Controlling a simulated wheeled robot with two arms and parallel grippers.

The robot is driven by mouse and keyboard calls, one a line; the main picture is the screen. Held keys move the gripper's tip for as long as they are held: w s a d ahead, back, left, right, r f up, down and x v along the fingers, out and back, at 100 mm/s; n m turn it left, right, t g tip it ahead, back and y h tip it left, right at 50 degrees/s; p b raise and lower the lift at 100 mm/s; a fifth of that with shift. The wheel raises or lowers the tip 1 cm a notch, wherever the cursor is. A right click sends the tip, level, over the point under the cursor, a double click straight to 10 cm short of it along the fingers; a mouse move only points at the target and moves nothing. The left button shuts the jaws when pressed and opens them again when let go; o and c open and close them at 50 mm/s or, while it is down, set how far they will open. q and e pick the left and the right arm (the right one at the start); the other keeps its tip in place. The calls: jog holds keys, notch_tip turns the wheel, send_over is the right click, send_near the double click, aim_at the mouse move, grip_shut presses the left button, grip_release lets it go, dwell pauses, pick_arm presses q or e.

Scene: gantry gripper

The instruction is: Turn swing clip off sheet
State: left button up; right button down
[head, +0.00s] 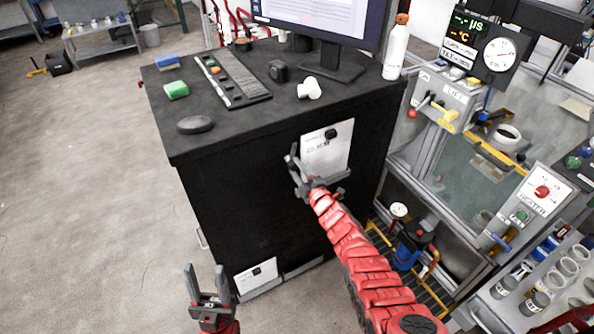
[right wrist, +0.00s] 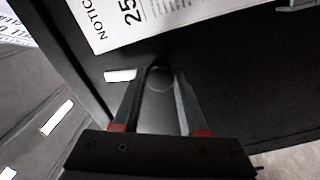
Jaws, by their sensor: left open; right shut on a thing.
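A white printed sheet (head: 327,156) is on the front of the black cabinet, with a small black piece (head: 331,133) near its top right. My right gripper (head: 302,168) is at the sheet's left edge. In the right wrist view its fingers are shut on a dark rounded piece (right wrist: 160,78), apparently the swing clip. That piece lies beside the sheet (right wrist: 140,20), not over it. In the head view the gripper hides it. My left gripper (head: 207,285) is open and empty, low in front of the cabinet, away from the sheet.
The black cabinet (head: 240,190) carries a monitor (head: 325,20), a keyboard panel (head: 232,80) and a white bottle (head: 396,48). A second white sheet (head: 256,278) is low on its front. Machinery with levers (head: 445,110) stands to the right.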

jog(key=shift+n+b, duration=0.35)
jog(key=shift+n, duration=0.75)
jog(key=shift+c, duration=2.2)
grip_release()
jog(key=shift+s+d+p, duration=0.2)
jog(key=shift+s+p, duration=0.1)
jog(key=shift+s, duration=0.05)
jog(key=v, duration=1.6)
jog(key=shift+s+d+p, duration=0.15)
jog(key=shift+s+p, duration=0.05)
jog(key=shift+p, duration=0.1)
